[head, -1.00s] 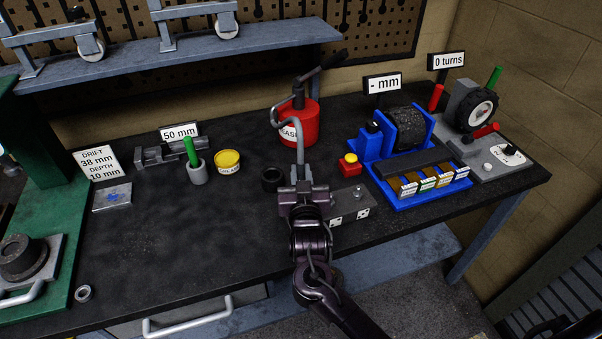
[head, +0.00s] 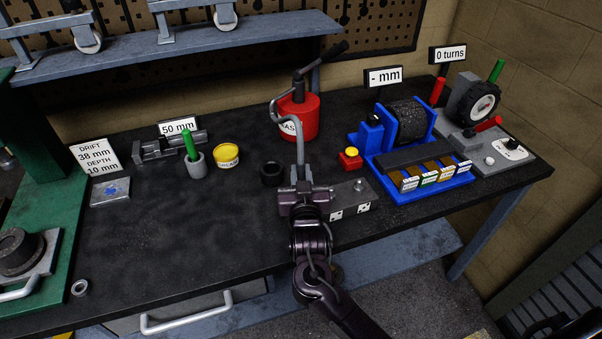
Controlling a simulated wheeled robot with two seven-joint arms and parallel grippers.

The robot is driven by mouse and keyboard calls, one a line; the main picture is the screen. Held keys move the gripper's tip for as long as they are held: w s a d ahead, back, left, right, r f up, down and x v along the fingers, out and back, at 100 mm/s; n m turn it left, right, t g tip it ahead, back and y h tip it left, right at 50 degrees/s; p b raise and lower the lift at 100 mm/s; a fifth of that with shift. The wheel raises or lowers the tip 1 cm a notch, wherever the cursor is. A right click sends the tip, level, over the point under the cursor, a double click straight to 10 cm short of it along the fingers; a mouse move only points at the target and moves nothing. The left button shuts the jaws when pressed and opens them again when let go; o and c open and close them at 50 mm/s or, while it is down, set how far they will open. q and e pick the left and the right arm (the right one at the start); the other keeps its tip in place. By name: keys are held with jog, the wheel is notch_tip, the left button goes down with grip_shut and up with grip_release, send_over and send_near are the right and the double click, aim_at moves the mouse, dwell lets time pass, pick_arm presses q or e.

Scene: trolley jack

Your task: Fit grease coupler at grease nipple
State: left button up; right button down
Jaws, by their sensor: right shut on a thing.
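A red grease pump (head: 299,122) with a dark lever stands on the bench, partly labelled. Its grey hose (head: 299,140) curves out and runs down to my right gripper (head: 303,187). My right gripper is shut on the hose's end, where the grease coupler is; the jaws hide most of the coupler. Right beside the gripper lies a grey block (head: 345,202) with a small round metal fitting (head: 358,185) on top, which may be the grease nipple. I cannot tell whether the coupler touches the block. My left gripper is not in view.
A black ring (head: 272,173) stands just left of the gripper. A yellow tin (head: 227,156) and a grey cup (head: 196,168) stand left. The bench's front left is mostly clear.

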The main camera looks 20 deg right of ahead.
jog(key=c, duration=1.2)
grip_release()
jog(key=shift+c, duration=0.2)
jog(key=shift+f, duration=0.1)
jog(key=shift+s, duration=0.2)
jog(key=b+v, duration=0.2)
jog(key=v, duration=0.5)
jog(key=shift+s, duration=0.2)
jog(key=shift+a, duration=0.15)
